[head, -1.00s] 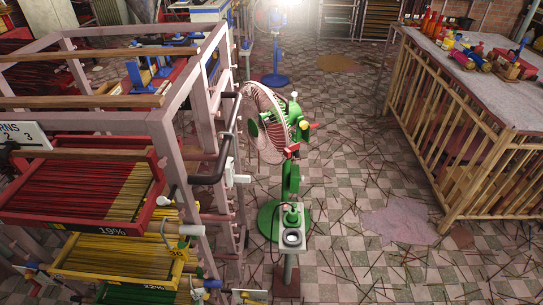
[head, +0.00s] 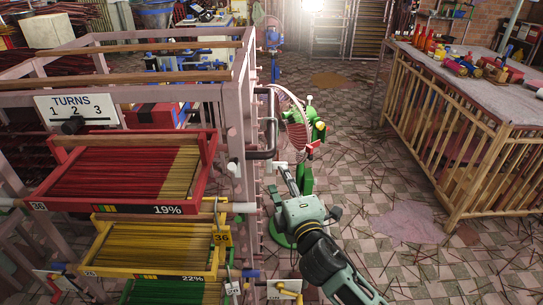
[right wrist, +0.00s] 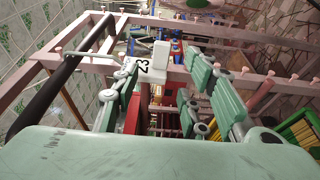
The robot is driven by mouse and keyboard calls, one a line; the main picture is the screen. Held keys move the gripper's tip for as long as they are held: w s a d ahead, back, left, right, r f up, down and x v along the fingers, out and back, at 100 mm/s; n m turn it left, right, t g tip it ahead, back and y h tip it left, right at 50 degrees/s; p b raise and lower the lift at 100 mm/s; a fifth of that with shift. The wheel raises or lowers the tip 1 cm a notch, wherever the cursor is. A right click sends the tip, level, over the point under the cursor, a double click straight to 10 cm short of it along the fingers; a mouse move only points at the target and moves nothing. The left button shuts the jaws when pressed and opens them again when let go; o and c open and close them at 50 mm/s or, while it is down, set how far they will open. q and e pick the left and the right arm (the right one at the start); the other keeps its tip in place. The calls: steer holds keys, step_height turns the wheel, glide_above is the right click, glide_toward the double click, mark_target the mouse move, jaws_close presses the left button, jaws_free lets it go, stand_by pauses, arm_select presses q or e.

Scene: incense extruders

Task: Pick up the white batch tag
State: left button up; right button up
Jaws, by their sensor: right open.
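The white batch tag (right wrist: 143,67) bears a dark 23 and hangs at the rack's end post in the right wrist view, against a white block (right wrist: 161,54). My right gripper (right wrist: 157,78) is open, with its green fingers spread on either side of the tag and block, apart from them. In the head view my right gripper (head: 288,178) reaches up to the rack's right end, where a small white piece (head: 281,165) shows by its fingertips. It largely hides what lies behind. My left gripper is not in view.
The pink rack (head: 241,110) holds a red tray (head: 130,180) and a yellow tray (head: 155,250) of sticks. A dark handle (head: 269,135) juts from its end. A green fan (head: 305,135) stands close behind.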

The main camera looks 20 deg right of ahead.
steer(key=w, duration=0.5)
steer(key=shift+p, duration=0.3)
steer(key=shift+s, duration=0.1)
jaws_close()
